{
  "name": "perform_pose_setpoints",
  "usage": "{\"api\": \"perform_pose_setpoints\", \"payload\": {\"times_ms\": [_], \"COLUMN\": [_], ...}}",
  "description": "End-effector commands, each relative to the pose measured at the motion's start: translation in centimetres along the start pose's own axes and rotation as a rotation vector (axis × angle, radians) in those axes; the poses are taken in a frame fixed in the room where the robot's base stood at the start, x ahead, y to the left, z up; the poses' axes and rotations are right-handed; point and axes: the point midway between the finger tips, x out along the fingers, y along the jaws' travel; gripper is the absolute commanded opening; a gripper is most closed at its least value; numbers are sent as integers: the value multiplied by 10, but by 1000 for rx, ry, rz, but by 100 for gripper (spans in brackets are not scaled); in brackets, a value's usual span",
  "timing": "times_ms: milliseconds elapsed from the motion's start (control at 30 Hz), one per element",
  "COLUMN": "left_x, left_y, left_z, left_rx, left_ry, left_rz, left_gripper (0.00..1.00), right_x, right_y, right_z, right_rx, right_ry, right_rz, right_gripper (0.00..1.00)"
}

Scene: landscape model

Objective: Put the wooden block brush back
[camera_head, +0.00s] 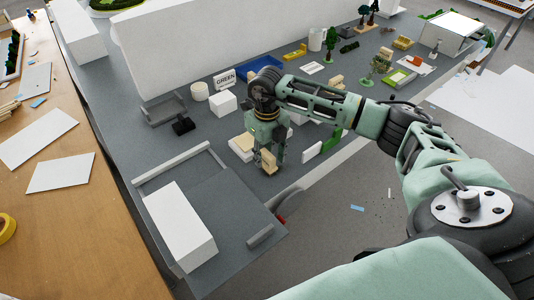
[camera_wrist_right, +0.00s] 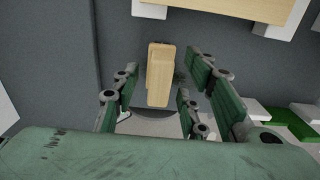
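A small light-wood block (camera_head: 268,161), which looks like the wooden block brush, is at my right gripper (camera_head: 266,153) above the grey table. In the right wrist view the block (camera_wrist_right: 159,75) stands between the open fingers of the right gripper (camera_wrist_right: 163,75), with a gap visible on both sides. I cannot tell whether it rests on the table; a dark patch shows beside it, and bristles cannot be made out. My left gripper is not in view.
A cream box (camera_head: 241,146) and a white cube (camera_head: 224,103) are close to the gripper. A blue tray (camera_head: 251,66) lies behind. A large white block (camera_head: 180,228) stands on a grey board at front left. White and green pieces stand right of the gripper near the table edge.

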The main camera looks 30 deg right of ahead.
Motion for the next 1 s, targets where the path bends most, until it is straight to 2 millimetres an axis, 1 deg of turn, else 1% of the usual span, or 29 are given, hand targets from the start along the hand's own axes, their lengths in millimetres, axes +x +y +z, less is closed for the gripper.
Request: {"api": "perform_pose_setpoints", "payload": {"times_ms": [167, 267, 367, 600, 700, 833, 1000], "left_x": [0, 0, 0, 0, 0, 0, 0], "left_y": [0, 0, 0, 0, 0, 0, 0], "left_z": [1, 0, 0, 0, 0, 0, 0], "left_rx": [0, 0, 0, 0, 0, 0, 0], "left_ry": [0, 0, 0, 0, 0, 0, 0], "left_rz": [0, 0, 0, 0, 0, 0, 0], "left_gripper": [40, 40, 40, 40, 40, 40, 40], "right_x": [-4, -16, -34, -86, -102, -115, -120], "right_y": [0, 0, -1, 0, 0, 0, 0], "right_z": [0, 1, 1, 1, 1, 0, 0], "right_rx": [0, 0, -1, 0, -1, 0, 0], "right_ry": [-1, -3, -5, -5, -2, -1, 0], "right_rz": [0, 0, -1, 0, 0, 0, 0], "right_gripper": [40, 40, 40, 40, 40, 40, 40]}}
